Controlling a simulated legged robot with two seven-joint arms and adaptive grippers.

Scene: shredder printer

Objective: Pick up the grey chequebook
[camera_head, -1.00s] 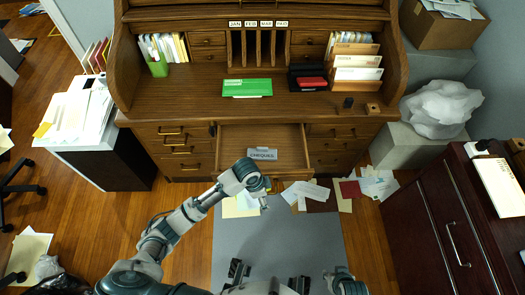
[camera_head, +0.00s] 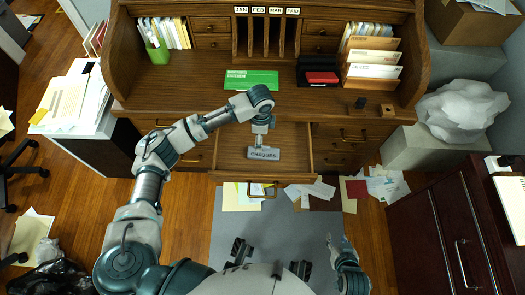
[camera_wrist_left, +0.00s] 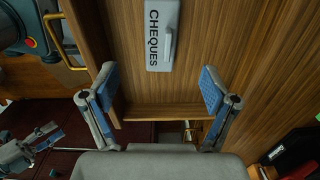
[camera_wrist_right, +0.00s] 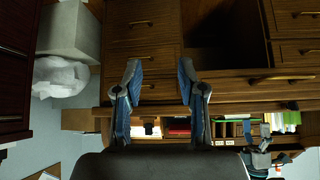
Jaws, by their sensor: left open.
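The grey chequebook, labelled CHEQUES, (camera_head: 263,153) lies in the open desk drawer (camera_head: 297,138). It also shows in the left wrist view (camera_wrist_left: 153,58), beyond and between the open fingers. My left gripper (camera_head: 261,133) hangs over the drawer just behind the chequebook, and in the left wrist view its blue-padded fingers (camera_wrist_left: 160,88) are wide apart with nothing between them. My right gripper (camera_head: 343,243) is low at the front, away from the drawer; in the right wrist view its fingers (camera_wrist_right: 159,80) are apart and empty, facing the desk.
The wooden desktop (camera_head: 200,86) above the drawer holds a green chequebook (camera_head: 251,80), a black tray with a red item (camera_head: 321,77) and an envelope rack (camera_head: 373,62). Papers (camera_head: 383,184) lie on the floor. A dark red cabinet (camera_head: 440,235) stands at the right.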

